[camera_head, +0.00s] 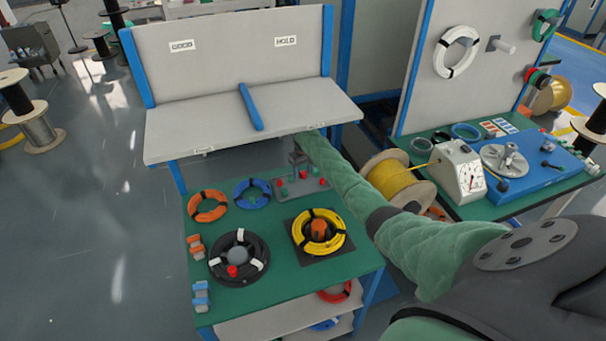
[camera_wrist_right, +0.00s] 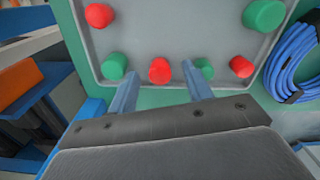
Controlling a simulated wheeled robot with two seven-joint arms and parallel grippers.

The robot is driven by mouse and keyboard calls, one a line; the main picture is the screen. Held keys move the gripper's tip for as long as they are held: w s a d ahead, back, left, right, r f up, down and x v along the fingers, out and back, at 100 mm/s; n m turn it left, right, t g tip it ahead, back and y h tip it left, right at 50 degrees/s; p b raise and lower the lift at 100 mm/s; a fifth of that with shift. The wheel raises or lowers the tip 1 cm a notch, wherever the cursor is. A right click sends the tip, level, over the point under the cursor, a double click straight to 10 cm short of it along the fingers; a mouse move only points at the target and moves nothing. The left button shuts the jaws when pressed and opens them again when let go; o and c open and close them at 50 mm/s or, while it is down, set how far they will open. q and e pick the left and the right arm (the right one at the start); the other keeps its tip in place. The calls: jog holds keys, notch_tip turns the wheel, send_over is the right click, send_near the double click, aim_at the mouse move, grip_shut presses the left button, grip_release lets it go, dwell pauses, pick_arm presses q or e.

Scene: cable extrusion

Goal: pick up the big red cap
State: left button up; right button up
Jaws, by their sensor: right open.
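A grey tray (camera_head: 304,192) on the green bench holds several red and green caps. It fills the upper part of the right wrist view (camera_wrist_right: 180,40). The red cap at its upper left (camera_wrist_right: 99,15) looks wider there than the red cap (camera_wrist_right: 159,70) in the middle and the red cap (camera_wrist_right: 241,66) at the right. My right gripper (camera_head: 298,160) is over the tray's back side. In the right wrist view its two fingers (camera_wrist_right: 160,85) are apart, with the middle red cap showing between them, not visibly gripped. My left gripper is not in view.
An orange coil (camera_head: 208,206), a blue coil (camera_head: 252,192), a yellow coil (camera_head: 319,232) and a black reel (camera_head: 238,257) lie on the bench. A raised grey shelf (camera_head: 190,128) with a blue bar (camera_head: 250,106) stands behind and above the tray.

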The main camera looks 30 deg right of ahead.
jog(key=c, duration=1)
jog(key=shift+c, duration=0.2)
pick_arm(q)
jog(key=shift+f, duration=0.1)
pick_arm(e)
jog(key=shift+r+b, duration=0.4)
jog(key=shift+r, duration=0.15)
notch_tip(320, 180, up, 6)
jog(key=b, duration=0.3)
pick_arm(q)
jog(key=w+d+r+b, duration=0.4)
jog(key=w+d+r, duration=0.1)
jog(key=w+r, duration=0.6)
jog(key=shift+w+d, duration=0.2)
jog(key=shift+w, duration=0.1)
pick_arm(e)
jog(key=s+a, duration=0.4)
jog(key=s, duration=1.3)
jog(key=shift+s, duration=0.3)
jog(key=shift+a, duration=0.1)
